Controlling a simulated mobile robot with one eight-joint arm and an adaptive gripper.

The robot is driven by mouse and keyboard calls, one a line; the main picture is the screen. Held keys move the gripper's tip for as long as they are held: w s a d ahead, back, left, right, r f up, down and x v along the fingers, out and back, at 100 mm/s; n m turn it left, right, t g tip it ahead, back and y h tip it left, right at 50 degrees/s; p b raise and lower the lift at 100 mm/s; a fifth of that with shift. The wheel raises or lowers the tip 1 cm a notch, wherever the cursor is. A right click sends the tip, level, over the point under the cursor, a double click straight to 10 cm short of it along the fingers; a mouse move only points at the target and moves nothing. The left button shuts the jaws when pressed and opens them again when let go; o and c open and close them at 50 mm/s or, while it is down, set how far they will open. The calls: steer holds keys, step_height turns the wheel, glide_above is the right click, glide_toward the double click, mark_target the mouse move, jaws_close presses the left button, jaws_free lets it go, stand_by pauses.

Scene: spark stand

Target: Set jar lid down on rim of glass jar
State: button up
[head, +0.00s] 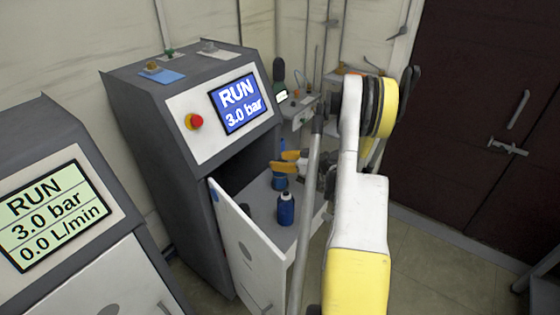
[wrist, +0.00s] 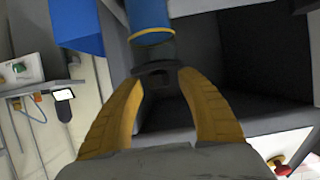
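My gripper (head: 284,161) has yellow fingers and reaches in at the open front of the dark cabinet. In the wrist view the fingers (wrist: 158,80) are apart, and a dark, flat, lid-like piece (wrist: 157,68) spans the gap between their tips, seeming to touch both. Behind it shows a blue cylinder with a yellow ring (wrist: 152,22); I cannot tell how far apart they are. In the head view a blue container (head: 279,182) stands just below the fingers. I cannot make out a clear glass jar.
The open white cabinet door (head: 250,250) stands left of the shelf (head: 262,204). A red stop button (head: 194,121) and a blue screen (head: 239,104) are above. Another machine (head: 62,215) is at the left. Tools hang on the back wall.

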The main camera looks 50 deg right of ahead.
steer(key=a+v, duration=0.1)
steer(key=v, duration=1.1)
steer(key=shift+d, duration=0.45)
steer(key=w+a+r+g+y, duration=0.1)
steer(key=w+a+r+g, duration=0.3)
steer(key=a, duration=0.8)
steer(key=w+a+r+g, duration=0.1)
steer(key=w+a+r, duration=0.45)
steer(key=a, duration=0.75)
steer(key=s+a+r+h, duration=0.1)
steer(key=s+a+r, duration=0.1)
steer(key=s+a, duration=0.6)
steer(key=s+a+r+m+g+h, duration=0.1)
steer(key=s+a+r, duration=0.2)
steer(key=s+a, duration=0.5)
steer(key=a, duration=0.5)
steer(key=shift+r, duration=0.35)
